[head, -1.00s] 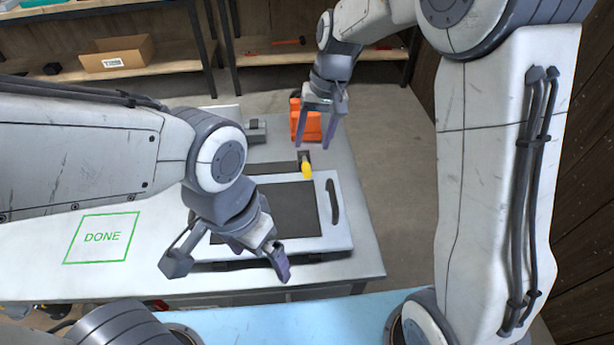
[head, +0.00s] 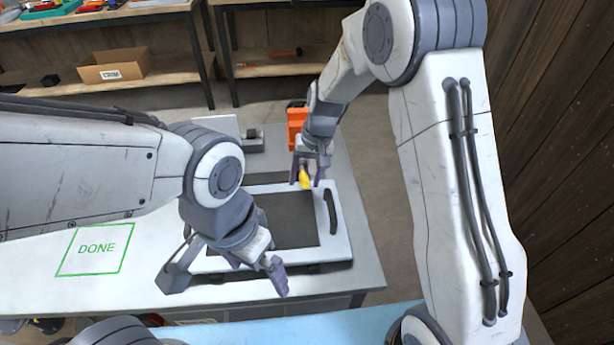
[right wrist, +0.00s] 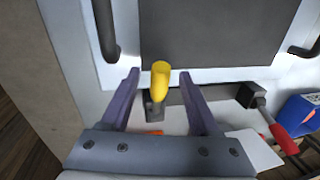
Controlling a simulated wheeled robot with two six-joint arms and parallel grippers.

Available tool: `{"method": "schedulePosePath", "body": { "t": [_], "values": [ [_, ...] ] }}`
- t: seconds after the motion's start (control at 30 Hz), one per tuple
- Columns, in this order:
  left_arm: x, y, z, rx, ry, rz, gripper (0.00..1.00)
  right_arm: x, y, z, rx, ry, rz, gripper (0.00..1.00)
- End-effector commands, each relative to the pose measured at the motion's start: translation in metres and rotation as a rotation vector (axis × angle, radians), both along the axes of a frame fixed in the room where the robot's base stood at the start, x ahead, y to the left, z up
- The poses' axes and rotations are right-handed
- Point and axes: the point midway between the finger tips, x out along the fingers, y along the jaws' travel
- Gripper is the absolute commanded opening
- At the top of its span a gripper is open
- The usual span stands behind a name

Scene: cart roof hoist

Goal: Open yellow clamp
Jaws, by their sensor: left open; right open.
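The yellow clamp (head: 305,179) stands at the far edge of a white panel (head: 342,240) with a dark inset on the table. In the right wrist view the yellow clamp handle (right wrist: 160,80) rises from a dark base between my fingers. My right gripper (head: 307,184) is open around the yellow handle, with a gap on both sides. It also shows in the right wrist view (right wrist: 158,84). My left gripper (head: 225,285) is open and empty over the panel's near left corner.
An orange object (head: 297,122) and a grey block (head: 252,142) stand on the table behind the panel. A red-handled tool (right wrist: 283,137) and a blue object (right wrist: 300,112) show in the right wrist view. A green DONE square (head: 96,249) marks clear table at left.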

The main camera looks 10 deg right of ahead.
Motion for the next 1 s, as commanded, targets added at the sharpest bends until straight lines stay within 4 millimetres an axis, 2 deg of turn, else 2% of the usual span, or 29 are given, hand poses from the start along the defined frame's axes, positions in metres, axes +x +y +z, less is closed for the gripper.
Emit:
{"method": "schedulePosePath", "body": {
  "t": [0.13, 0.2, 0.3, 1.0],
  "values": [
    [0.0000, 0.0000, 0.0000, 0.000, 0.000, 0.000, 1.00, -0.0001, 0.0001, 0.0001, 0.000, 0.000, 0.000, 0.62],
    [0.0000, 0.0000, -0.0001, 0.000, 0.000, 0.000, 1.00, -0.0001, 0.0001, 0.0001, 0.000, 0.000, 0.001, 0.35],
    [0.0000, 0.0000, 0.0000, 0.000, 0.000, 0.000, 1.00, -0.0001, 0.0000, 0.0002, 0.000, 0.000, 0.001, 0.00],
    [0.0000, 0.0000, 0.0000, 0.000, 0.000, 0.000, 1.00, 0.0001, -0.0002, 0.0007, 0.000, 0.000, 0.001, 0.00]
  ]
}}
